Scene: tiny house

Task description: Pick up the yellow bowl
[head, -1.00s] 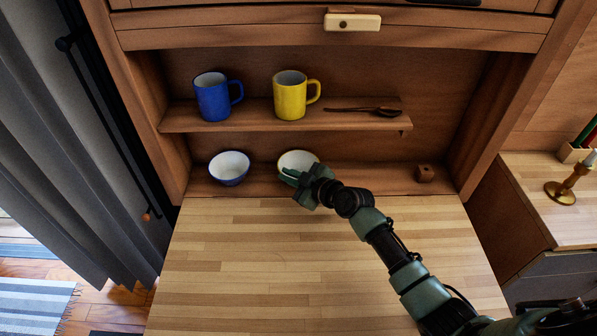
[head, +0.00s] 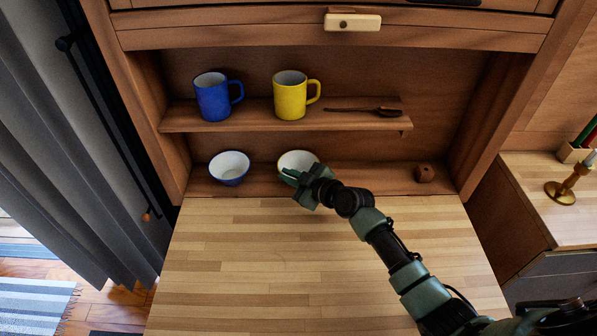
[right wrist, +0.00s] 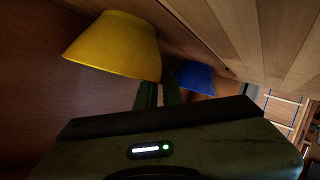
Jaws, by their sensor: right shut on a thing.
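The yellow bowl (head: 297,158), with a pale inside, is on the lower shelf, right of the blue bowl. In the head view my right gripper (head: 291,174) is at its front rim and hides part of its front. In the right wrist view the yellow bowl (right wrist: 112,45) is seen from outside, and the dark fingers (right wrist: 160,88) meet its rim at the right. The right gripper is shut on the bowl. I cannot tell whether the bowl is lifted off the shelf. My left gripper is not in view.
The blue bowl (head: 229,168) stands close by on the left. A shelf (head: 255,124) above holds a blue mug (head: 213,97), a yellow mug (head: 290,95) and a dark spoon (head: 376,112). A small wooden block (head: 424,173) is at the right. The wooden counter (head: 270,260) in front is clear.

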